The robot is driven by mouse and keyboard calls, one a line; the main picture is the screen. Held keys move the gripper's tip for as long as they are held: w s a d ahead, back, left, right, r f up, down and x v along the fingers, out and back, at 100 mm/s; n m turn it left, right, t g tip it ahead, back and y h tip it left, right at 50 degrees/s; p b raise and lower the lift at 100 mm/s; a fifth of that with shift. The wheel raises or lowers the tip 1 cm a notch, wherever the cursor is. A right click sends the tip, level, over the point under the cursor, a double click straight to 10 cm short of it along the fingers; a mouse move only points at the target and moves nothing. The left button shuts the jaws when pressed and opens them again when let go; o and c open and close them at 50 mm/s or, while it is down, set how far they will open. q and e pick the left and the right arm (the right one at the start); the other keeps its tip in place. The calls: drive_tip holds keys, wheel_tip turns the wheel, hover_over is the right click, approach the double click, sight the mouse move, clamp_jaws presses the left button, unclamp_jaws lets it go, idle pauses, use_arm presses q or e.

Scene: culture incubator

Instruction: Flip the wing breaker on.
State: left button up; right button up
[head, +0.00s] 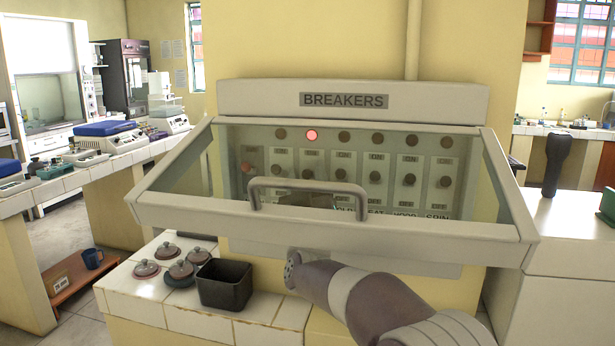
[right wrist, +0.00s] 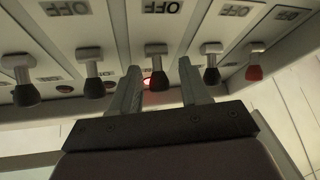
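The breaker panel (head: 426,165) has a row of toggle switches marked ON and OFF, with round lamps above. One lamp (head: 312,135) glows red; the others are dark. The names under the left switches are hidden, so I cannot read which is wing. My right gripper (right wrist: 160,68) is under the raised cover, its fingers apart on either side of a black switch (right wrist: 157,55), the one below the lit lamp. I cannot tell whether they touch it. In the head view the gripper is mostly hidden behind the cover's frame and handle. My left gripper is not in view.
The glass cover (head: 190,165) tilts out over the panel, with a handle (head: 308,184) on its front bar. Other black switches and a red one (right wrist: 255,62) stand close beside the fingers. Below are a black bin (head: 225,287) and lidded pots (head: 180,270) on a tiled counter.

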drive_tip(key=b+v, duration=0.2)
drive_tip(key=v, duration=1)
drive_tip(key=shift+s, duration=0.4)
drive_tip(key=shift+f, duration=0.15)
